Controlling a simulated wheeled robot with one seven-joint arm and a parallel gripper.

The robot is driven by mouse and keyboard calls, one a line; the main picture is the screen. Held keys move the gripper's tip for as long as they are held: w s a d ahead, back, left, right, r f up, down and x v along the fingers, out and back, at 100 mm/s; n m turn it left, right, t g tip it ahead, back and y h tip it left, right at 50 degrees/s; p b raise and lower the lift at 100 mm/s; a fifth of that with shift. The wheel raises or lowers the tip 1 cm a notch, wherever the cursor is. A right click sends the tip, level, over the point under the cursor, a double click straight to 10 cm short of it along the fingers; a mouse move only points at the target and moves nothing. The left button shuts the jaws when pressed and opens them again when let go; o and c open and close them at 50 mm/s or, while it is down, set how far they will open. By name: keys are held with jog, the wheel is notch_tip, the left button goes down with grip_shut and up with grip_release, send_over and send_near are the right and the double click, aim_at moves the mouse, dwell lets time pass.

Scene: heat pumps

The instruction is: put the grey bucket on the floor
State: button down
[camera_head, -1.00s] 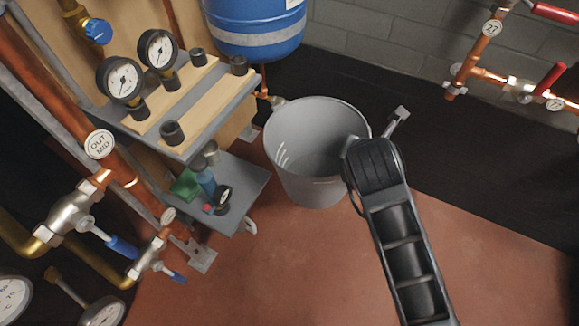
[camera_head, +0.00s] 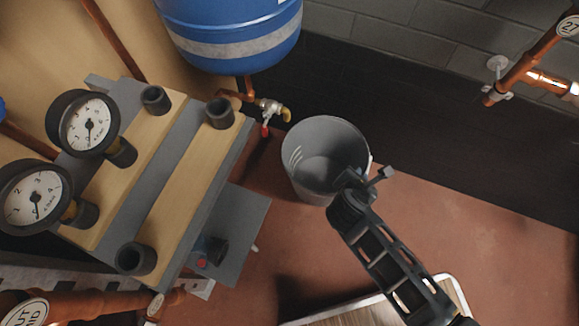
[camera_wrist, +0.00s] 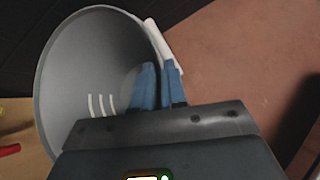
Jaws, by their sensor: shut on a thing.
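The grey bucket (camera_head: 318,150) is an open, empty-looking pail near the middle of the head view, with pale marks on its inner wall. My gripper (camera_head: 362,178) is at its right rim. In the wrist view the blue fingers (camera_wrist: 160,85) are shut on the rim of the bucket (camera_wrist: 75,60), one finger inside it and one outside. The bucket is slightly tilted. The red-brown floor (camera_head: 440,215) lies below and around it. The bucket's underside is hidden, so I cannot tell whether it touches the floor.
A blue tank (camera_head: 235,40) with a valve (camera_head: 272,108) below it stands behind the bucket. A wood-topped, metal-edged surface (camera_head: 365,312) is at the bottom. Floor to the right is clear.

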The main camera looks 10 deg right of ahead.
aim_at(365, 162)
jog(key=shift+w+d, duration=0.4)
jog(key=shift+w, duration=0.05)
jog(key=shift+w+d+r+m+p, duration=0.15)
jog(key=shift+w+d+p, duration=0.1)
jog(key=shift+w+d, duration=0.3)
jog(key=shift+w+d+m+p, duration=0.15)
jog(key=shift+w+d+p, duration=0.15)
jog(key=shift+w, duration=0.35)
jog(key=shift+w+a+f+b, duration=0.95)
jog(key=shift+a+f+b, duration=0.5)
jog(key=shift+a+f, duration=0.35)
jog(key=shift+w+a+f+b, duration=0.9)
jog(key=shift+a+f+b, duration=0.65)
jog(key=shift+f, duration=0.3)
jog(key=shift+w+a+f+b, duration=0.95)
jog(key=shift+a+f+b, duration=0.45)
jog(key=shift+a+f, duration=0.4)
jog(key=shift+d+f, duration=0.1)
jog(key=shift+f, duration=0.1)
jog(key=c, duration=1.2)
grip_release()
jog(key=shift+r, duration=0.1)
